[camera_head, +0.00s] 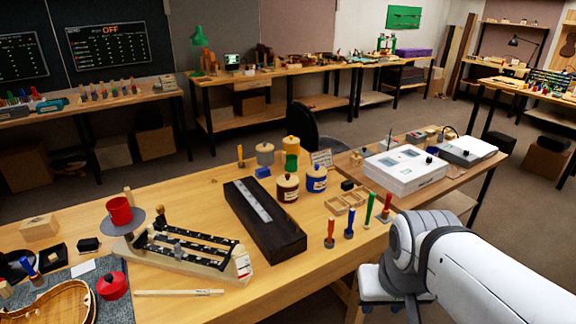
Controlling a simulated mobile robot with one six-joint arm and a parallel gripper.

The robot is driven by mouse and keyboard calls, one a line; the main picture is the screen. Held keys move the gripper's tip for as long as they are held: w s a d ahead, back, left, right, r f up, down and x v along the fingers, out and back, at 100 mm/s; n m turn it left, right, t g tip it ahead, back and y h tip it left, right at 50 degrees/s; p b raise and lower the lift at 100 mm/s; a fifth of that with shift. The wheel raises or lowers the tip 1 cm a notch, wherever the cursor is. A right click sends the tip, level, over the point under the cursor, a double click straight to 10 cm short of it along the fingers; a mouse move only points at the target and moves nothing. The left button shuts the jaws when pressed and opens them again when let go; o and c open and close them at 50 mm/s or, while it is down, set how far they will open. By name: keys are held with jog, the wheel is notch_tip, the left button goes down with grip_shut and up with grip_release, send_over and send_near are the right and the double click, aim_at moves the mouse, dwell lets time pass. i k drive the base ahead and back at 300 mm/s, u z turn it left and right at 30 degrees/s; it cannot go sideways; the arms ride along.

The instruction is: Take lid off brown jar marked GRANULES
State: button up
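The brown jar (287,190) stands upright on the wooden bench, just right of the long dark block. A lid with a small knob sits on top of it. A light label shows on its front, but the lettering is too small to read. A blue jar (316,182) stands close to its right, also lidded. My white arm comes in at the lower right, in front of the bench's right end and well apart from the jar.
Behind the brown jar stand a green jar (291,164), a yellow jar (292,146) and a grey jar (265,155). The long dark block (262,218) lies to its left. A wooden divided tray (345,203) and several upright coloured-handled tools stand to the right.

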aim_at(287, 180)
jog(key=i, duration=1.2)
jog(key=z, duration=0.05)
